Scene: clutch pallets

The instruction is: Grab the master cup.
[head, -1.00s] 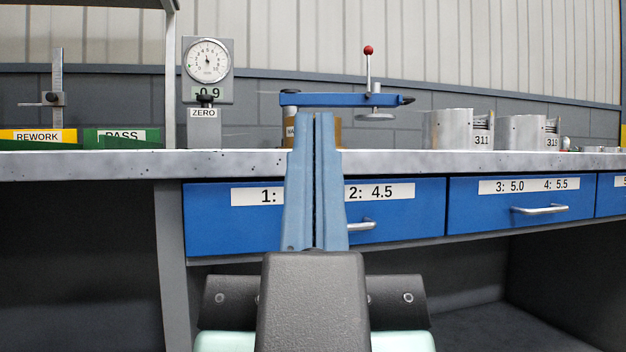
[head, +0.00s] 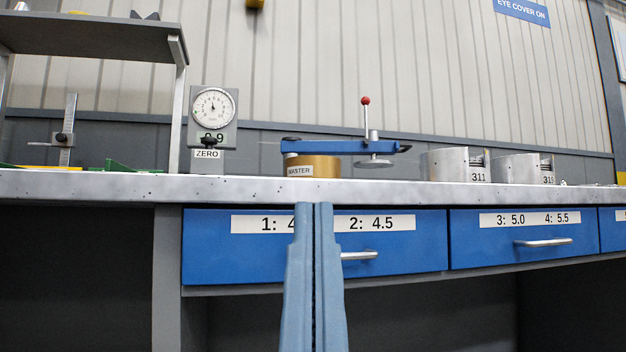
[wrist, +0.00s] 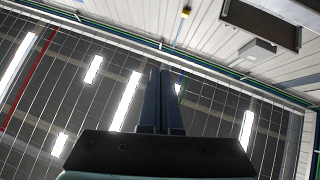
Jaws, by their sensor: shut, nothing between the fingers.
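The master cup (head: 322,168) is a short brass-coloured cylinder with a label reading MASTER. In the head view it stands on the bench top, left of centre, partly under the blue arm of a lever fixture (head: 340,147). My gripper (head: 314,206) is shut and empty, its blue fingers together and pointing up. In the head view its tips show just below the cup, against the bench's front edge, apart from the cup. The wrist view shows my shut fingers (wrist: 160,76) against the ceiling, with no cup in view.
The bench top (head: 240,188) has blue drawers below it. A dial gauge (head: 213,108) stands left of the cup. Metal cylinders marked 311 (head: 445,165) and 319 (head: 516,168) stand to the right. A shelf (head: 90,35) overhangs the left side.

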